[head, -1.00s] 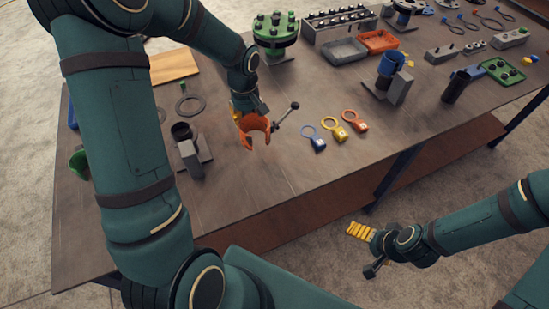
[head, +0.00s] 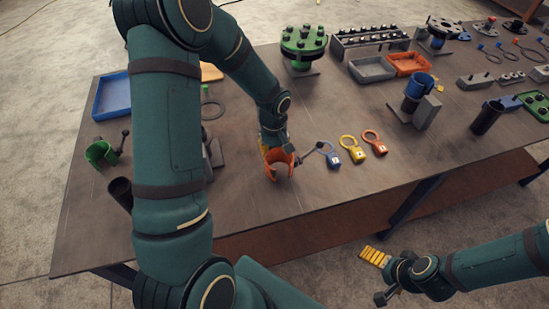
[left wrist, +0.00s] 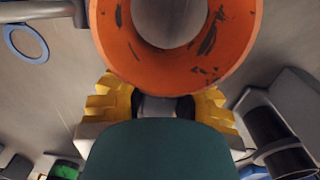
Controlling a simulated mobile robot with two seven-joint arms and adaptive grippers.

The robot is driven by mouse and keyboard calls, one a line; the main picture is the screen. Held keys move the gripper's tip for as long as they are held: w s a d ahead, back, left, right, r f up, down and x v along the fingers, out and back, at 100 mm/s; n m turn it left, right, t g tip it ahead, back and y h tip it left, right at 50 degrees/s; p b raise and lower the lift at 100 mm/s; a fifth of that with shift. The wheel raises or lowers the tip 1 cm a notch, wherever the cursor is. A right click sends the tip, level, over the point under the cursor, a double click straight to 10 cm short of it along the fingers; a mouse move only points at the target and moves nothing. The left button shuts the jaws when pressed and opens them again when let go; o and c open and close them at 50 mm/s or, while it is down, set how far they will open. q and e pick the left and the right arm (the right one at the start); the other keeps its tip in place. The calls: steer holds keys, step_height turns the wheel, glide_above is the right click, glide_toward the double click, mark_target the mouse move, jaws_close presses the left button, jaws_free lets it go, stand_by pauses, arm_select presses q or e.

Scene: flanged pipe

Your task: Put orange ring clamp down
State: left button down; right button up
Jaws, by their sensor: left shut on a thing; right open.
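The orange ring clamp (head: 279,163) is in my left gripper (head: 272,143), above the bare front part of the table, left of the tagged rings. Its opening faces the table's front edge and its dark handle points right, toward the blue tag. I cannot tell whether it touches the table. In the left wrist view the orange ring (left wrist: 125,50) fills the top middle, with the yellow fingers of my left gripper (left wrist: 160,103) on both sides below it. My right gripper (head: 376,257) is open and empty, beyond the table's front edge.
Blue (head: 332,158), yellow (head: 354,154) and orange (head: 379,149) tagged rings lie just right of the clamp. A green clamp (head: 101,153) and a blue tray (head: 125,95) are at the left. The table (head: 300,191) is bare in front of the clamp.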

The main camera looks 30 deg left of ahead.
mark_target(274, 157)
arm_select(q)
step_height(274, 157, down, 3)
steer(key=shift+f, duration=0.15)
steer(key=shift+b, duration=0.3)
steer(key=c, duration=0.9)
jaws_free()
steer(key=shift+f, duration=0.1)
